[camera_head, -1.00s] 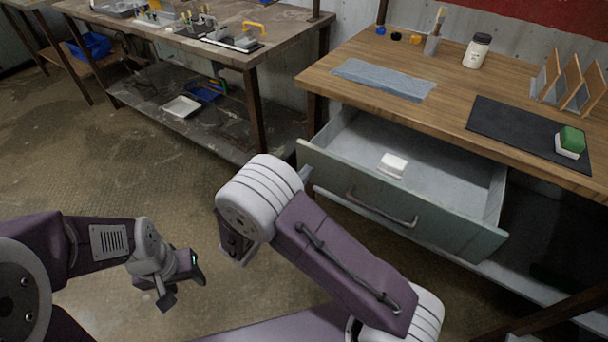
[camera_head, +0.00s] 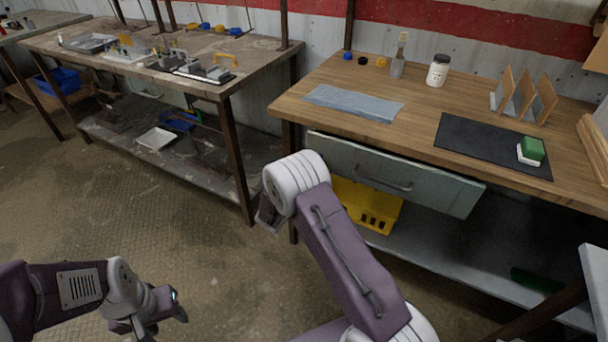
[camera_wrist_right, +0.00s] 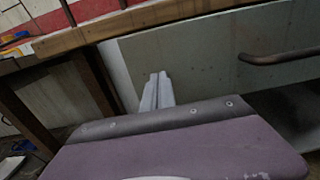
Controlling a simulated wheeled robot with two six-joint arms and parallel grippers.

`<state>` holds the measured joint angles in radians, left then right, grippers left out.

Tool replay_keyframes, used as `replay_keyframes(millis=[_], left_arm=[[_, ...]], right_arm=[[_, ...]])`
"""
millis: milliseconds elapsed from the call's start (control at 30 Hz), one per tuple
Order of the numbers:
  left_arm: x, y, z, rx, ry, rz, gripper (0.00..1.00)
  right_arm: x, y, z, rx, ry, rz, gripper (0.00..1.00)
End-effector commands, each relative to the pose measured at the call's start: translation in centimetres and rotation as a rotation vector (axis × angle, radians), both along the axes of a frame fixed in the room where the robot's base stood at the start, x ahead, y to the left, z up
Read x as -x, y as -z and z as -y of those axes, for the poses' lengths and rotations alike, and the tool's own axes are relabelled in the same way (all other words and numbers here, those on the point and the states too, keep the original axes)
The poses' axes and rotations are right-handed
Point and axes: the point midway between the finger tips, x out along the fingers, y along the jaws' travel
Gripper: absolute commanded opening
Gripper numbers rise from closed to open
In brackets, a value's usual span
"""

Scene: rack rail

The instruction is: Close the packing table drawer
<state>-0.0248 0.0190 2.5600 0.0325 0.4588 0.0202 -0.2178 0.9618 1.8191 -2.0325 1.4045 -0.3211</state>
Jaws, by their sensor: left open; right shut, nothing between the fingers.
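The packing table drawer's grey-green front (camera_head: 420,184) sits just under the wooden tabletop, with its inside no longer visible. I cannot tell whether it is fully flush. Its dark bar handle (camera_head: 383,178) also shows in the right wrist view (camera_wrist_right: 280,57). In that view my right gripper (camera_wrist_right: 158,76) is shut and empty, its tips at the left end of the drawer front (camera_wrist_right: 200,60), seemingly touching or very close. In the head view my right wrist hides those fingers. My left gripper (camera_head: 160,318) is open and empty, low at the left, away from the table.
On the wooden packing table (camera_head: 420,125) are a blue cloth (camera_head: 352,102), a black mat (camera_head: 485,142), a white jar (camera_head: 438,70) and a green-and-white block (camera_head: 531,151). A yellow bin (camera_head: 365,205) stands on the shelf below. Floor at left is open.

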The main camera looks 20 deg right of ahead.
Motion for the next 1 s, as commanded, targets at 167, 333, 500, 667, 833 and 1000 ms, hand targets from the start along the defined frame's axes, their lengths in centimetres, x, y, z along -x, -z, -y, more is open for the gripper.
replay_keyframes(millis=[167,333,500,667,833,1000], left_arm=[[0.0,0.5,0.0,0.0,0.0,0.0,0.5],[0.0,0.8,0.0,0.0,0.0,0.0,0.5],[0.0,0.8,0.0,0.0,0.0,0.0,0.5],[0.0,0.8,0.0,0.0,0.0,0.0,0.5],[0.0,0.8,0.0,0.0,0.0,0.0,0.5],[0.0,0.8,0.0,0.0,0.0,0.0,0.5]], right_arm=[[-1.9,0.1,2.4,0.001,0.003,0.001,0.0],[-3.1,0.1,3.7,0.001,0.001,0.001,0.0],[-3.6,0.0,4.3,0.001,0.0,0.001,0.0],[-3.8,-0.2,4.5,0.002,0.0,0.004,0.0],[-3.9,-0.4,4.5,0.003,0.001,0.008,0.0],[-3.9,-0.5,4.4,0.004,0.001,0.01,0.0]])
